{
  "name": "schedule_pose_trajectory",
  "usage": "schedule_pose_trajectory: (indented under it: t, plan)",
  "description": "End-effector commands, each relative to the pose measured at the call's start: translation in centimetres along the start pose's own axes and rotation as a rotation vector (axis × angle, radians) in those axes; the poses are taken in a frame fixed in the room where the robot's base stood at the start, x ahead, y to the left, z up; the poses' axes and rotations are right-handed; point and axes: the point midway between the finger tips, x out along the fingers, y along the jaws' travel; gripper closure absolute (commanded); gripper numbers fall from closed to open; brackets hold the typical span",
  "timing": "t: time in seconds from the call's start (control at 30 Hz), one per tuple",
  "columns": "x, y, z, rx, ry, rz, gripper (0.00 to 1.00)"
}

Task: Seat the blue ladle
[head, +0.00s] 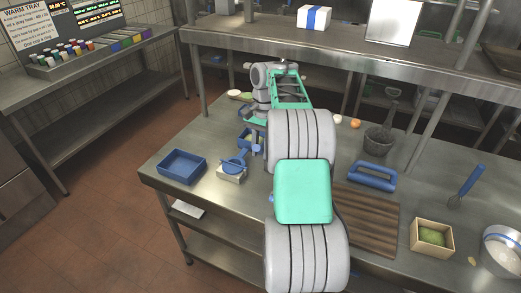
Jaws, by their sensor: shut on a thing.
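The blue ladle (235,165) shows as a round blue shape just above a small pale block (229,176) near the left front of the steel table. I cannot tell whether it touches the block. My gripper (256,146) points down just right of the ladle and is shut on it, though the fingertips are small and partly hidden by my arm. My arm covers the table's middle.
A blue tray (181,166) stands to the left of the block.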

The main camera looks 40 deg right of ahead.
Motion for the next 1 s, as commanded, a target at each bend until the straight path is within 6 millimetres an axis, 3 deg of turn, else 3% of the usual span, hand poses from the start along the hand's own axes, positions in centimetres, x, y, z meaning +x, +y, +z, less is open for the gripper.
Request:
schedule_pose_trajectory:
  t: [0.43,0.47,0.5,0.73,0.93,1.0]
  plan:
    - [0.98,-0.02,-0.16,-0.002,0.001,-0.001,1.00]
    - [0.98,-0.02,-0.16,-0.002,0.001,-0.001,0.74]
    - [0.98,-0.02,-0.16,-0.002,0.001,-0.001,0.71]
    - [1.01,-0.01,-0.16,-0.001,0.000,0.000,0.52]
    - [1.03,-0.01,-0.16,-0.001,0.000,0.000,0.50]
    - [1.09,0.01,-0.15,-0.001,-0.001,0.000,0.45]
